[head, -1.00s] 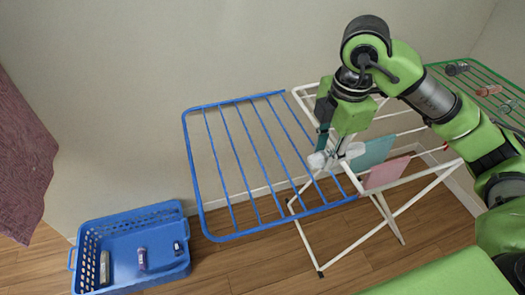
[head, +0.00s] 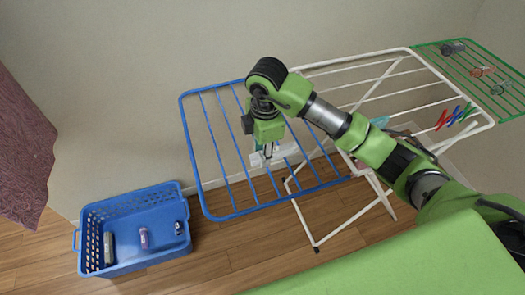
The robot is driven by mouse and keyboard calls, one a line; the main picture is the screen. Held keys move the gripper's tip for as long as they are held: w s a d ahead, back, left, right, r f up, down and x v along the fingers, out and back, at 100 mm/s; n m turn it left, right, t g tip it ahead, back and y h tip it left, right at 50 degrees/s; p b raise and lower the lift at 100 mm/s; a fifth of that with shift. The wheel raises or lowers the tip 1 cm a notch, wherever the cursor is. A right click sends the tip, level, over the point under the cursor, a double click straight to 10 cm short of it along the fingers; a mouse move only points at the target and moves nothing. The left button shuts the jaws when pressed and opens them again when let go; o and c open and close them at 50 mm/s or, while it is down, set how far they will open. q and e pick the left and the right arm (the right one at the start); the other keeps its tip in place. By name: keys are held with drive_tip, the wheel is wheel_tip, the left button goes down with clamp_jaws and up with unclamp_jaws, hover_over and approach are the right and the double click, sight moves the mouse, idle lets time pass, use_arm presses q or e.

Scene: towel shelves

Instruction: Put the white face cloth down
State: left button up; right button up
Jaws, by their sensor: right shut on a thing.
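My right gripper (head: 268,152) points down over the blue wing of the drying rack (head: 208,145). It is shut on the white face cloth (head: 257,160), a small pale piece at the fingertips. The cloth is seen against the blue bars; I cannot tell whether it touches them. The gripper hides part of the cloth. My left gripper is not in view.
The rack's white middle (head: 410,50) holds red, blue and green pegs (head: 461,114); a teal cloth (head: 379,121) shows partly behind my arm. The green wing (head: 505,112) bears small items. A blue basket (head: 140,264) stands on the floor at left.

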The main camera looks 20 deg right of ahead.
drive_tip(key=shift+f, duration=0.65)
drive_tip(key=o, duration=1.1)
drive_tip(key=shift+o, duration=0.2)
wheel_tip(320, 180, up, 12)
drive_tip(key=s+b, duration=0.1)
